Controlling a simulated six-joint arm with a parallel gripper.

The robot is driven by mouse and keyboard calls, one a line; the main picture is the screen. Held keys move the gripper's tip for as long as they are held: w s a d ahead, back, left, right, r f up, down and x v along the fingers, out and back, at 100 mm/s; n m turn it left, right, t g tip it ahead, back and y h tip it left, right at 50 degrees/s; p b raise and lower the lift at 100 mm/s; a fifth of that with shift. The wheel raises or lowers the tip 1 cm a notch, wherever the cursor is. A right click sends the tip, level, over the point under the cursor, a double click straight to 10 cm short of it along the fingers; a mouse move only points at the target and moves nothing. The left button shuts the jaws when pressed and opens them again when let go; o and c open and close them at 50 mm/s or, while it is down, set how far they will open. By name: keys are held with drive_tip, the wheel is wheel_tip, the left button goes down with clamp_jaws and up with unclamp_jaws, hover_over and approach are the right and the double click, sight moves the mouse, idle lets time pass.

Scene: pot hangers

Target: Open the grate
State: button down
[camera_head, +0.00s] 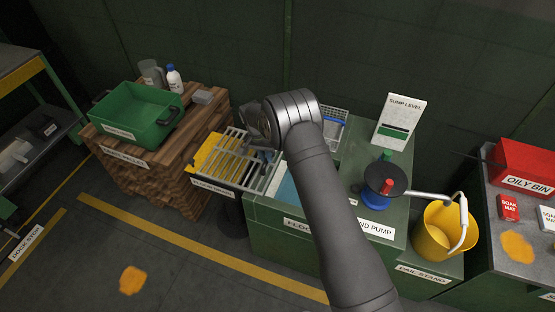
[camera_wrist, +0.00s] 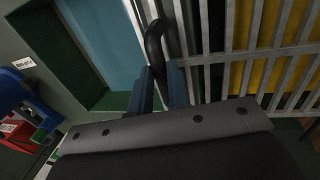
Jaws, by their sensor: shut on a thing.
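The grate (camera_head: 238,158) is a set of pale metal bars left of my arm in the head view, with yellow and dark surfaces showing between the bars. In the wrist view its bars (camera_wrist: 238,57) fill the right side. A dark curved handle (camera_wrist: 154,42) stands at the grate's edge. My gripper (camera_wrist: 163,82) has its blue-grey fingers shut on this handle. In the head view my gripper (camera_head: 264,154) is at the grate's right side, partly hidden by my wrist. I cannot tell whether the grate is raised.
A green bin (camera_head: 140,115) sits on a wooden stack at left. Right of the grate is a light-blue recess (camera_head: 288,190) in the green bench. A hand pump (camera_head: 380,185), sump level sign (camera_head: 399,122) and yellow pail (camera_head: 434,238) stand further right.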

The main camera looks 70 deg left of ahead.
drive_tip(key=shift+s+a, duration=0.3)
drive_tip(key=shift+a, duration=0.05)
drive_tip(key=c, duration=1.4)
unclamp_jaws()
drive_tip(key=shift+o, duration=0.2)
drive_tip(key=shift+r, duration=0.1)
wheel_tip(320, 180, up, 17)
drive_tip(key=s+a, duration=0.2)
drive_tip(key=shift+s+a, duration=0.15)
drive_tip(key=f, duration=0.5)
drive_tip(key=w+d+f, duration=0.1)
drive_tip(key=f, duration=0.5)
drive_tip(key=w+d+f, duration=0.1)
drive_tip(key=f, duration=0.5)
drive_tip(key=shift+w+d+f, duration=0.1)
drive_tip(key=shift+w+d, duration=0.1)
